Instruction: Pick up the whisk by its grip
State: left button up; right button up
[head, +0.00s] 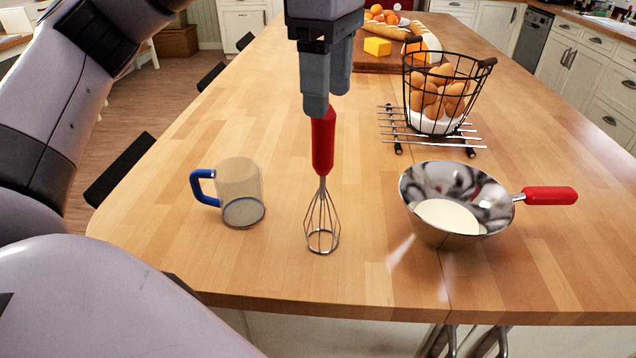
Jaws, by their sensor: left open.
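The whisk (323,145) has a red grip at the top and a wire balloon end below. It looks upright, wires down, on the wooden island top in the middle of the head view. My left gripper (328,103) is directly above it, pointing down and open. One finger covers the upper end of the red grip, so I cannot tell whether the fingers are around it or touching it. My right gripper is not in view.
A clear measuring cup (240,185) with a blue handle stands left of the whisk. A metal pan (473,175) with a red handle and white contents is to the right. Behind it, a wire egg basket (416,112) stands on a metal rack (395,138). Wood between cup and pan is otherwise clear.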

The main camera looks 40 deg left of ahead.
aim_at(325, 129)
pick_arm(q)
jog(key=shift+w+a+f+b, duration=0.1)
jog(key=shift+a+f+b, duration=0.1)
jog(key=shift+f, duration=1.5)
jog(key=shift+w+a+f+b, duration=0.1)
jog(key=shift+f+b, duration=0.05)
jog(key=shift+f, duration=1.5)
jog(key=c, duration=1.1)
